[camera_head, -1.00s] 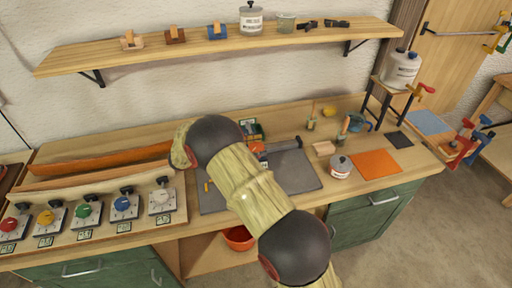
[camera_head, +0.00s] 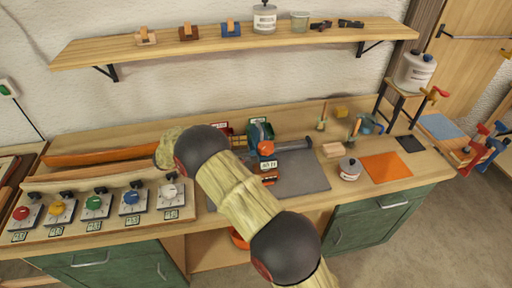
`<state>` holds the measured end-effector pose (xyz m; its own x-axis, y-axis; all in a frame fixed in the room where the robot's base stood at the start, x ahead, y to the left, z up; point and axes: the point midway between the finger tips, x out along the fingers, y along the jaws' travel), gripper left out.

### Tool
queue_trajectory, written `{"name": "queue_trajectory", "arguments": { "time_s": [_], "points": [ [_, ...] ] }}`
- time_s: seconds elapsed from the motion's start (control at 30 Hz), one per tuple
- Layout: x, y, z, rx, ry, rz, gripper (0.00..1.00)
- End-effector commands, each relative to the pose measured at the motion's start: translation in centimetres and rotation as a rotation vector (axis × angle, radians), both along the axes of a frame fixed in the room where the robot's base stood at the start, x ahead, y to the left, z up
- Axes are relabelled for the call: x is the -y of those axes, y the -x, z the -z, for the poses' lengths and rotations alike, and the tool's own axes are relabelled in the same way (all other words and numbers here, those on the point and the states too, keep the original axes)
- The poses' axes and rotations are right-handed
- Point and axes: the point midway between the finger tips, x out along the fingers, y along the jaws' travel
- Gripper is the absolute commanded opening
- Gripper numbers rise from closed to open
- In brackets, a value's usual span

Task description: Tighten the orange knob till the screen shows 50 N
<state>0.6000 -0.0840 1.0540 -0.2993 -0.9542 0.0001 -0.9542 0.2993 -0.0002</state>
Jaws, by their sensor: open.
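The orange knob (camera_head: 266,148) is a round ball on a small clamp-like device on the grey mat (camera_head: 304,178). A small pale screen (camera_head: 268,166) sits just below it; its digits are too small to read surely. A grey bar (camera_head: 294,144) runs right from the device. My arm crosses the middle of the view and passes just left of the knob, hiding part of the mat. Its far visible end bends away at the upper left. My gripper does not show.
Several coloured dials, including a red one (camera_head: 21,213) and a white one (camera_head: 170,191), stand at the left on the bench. A lidded pot (camera_head: 349,169), a wood block (camera_head: 332,150) and an orange mat (camera_head: 386,167) lie right of the device. A shelf (camera_head: 200,47) hangs above.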

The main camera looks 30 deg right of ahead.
Motion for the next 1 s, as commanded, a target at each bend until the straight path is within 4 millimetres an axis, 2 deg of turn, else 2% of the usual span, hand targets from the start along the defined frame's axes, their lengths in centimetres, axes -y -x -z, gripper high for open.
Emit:
{"name": "queue_trajectory", "arguments": {
  "time_s": [0.03,0.2,0.37,0.83,0.93,1.0],
  "points": [
    [-0.9,-0.3,0.1,0.000,0.001,-0.002,0.62],
    [-2.6,-0.8,0.0,0.001,0.000,-0.001,0.62],
    [-3.2,-1.0,0.0,0.001,0.000,0.001,0.62],
    [-3.0,-1.1,-0.2,0.006,-0.001,-0.006,0.62],
    [-2.2,-2.2,-1.2,0.047,-0.014,-0.057,0.62],
    [-1.0,-4.0,-2.8,0.108,-0.034,-0.137,0.62]
  ]
}}
